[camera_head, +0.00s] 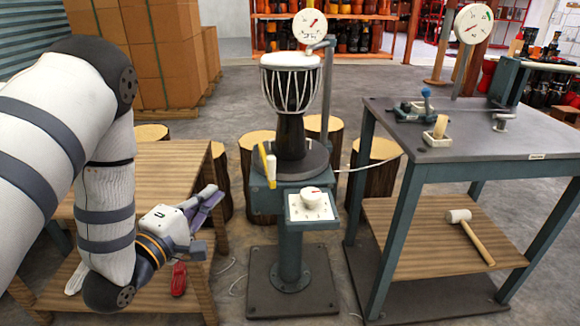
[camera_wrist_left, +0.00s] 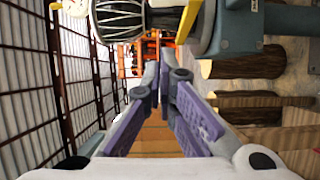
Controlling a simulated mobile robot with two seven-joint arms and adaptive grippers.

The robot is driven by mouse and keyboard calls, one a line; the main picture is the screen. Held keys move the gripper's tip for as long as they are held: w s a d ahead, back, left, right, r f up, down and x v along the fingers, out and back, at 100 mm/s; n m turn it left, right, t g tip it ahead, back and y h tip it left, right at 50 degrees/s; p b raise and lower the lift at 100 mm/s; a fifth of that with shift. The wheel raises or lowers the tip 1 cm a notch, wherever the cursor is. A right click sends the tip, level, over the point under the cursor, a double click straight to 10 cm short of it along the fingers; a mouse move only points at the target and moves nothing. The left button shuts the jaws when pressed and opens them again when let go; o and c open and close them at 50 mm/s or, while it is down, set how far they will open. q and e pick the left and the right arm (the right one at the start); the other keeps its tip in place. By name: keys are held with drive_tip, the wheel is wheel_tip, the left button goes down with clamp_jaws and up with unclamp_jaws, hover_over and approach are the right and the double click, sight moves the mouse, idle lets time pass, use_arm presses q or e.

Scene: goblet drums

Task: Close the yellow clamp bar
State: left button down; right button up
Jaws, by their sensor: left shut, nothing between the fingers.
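The yellow clamp bar (camera_head: 263,160) stands nearly upright, slightly tilted, at the left edge of the round plate under the goblet drum (camera_head: 290,95). A small white block (camera_head: 271,170) is beside it. In the left wrist view the yellow bar (camera_wrist_left: 189,20) shows at the top, next to the drum's base. My left gripper (camera_head: 212,196), with purple finger pads, is shut and empty. It is left of the bar and lower in the picture, apart from it. Its fingers (camera_wrist_left: 163,75) also show in the left wrist view. My right gripper is out of view.
The teal stand (camera_head: 291,245) bears a white dial box (camera_head: 311,206) and a round gauge (camera_head: 310,27). A wooden table (camera_head: 160,160) is at left, with red pliers (camera_head: 178,279) below. A teal workbench (camera_head: 480,140) is at right. Log stumps (camera_head: 378,150) stand behind.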

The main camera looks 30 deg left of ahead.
use_arm(q)
drive_tip(key=w+d, duration=0.1)
drive_tip(key=w, duration=1.1)
drive_tip(key=shift+w+d+b, duration=0.2)
drive_tip(key=shift+d+b, duration=0.2)
drive_tip(key=shift+b, duration=0.05)
drive_tip(key=shift+r, duration=0.1)
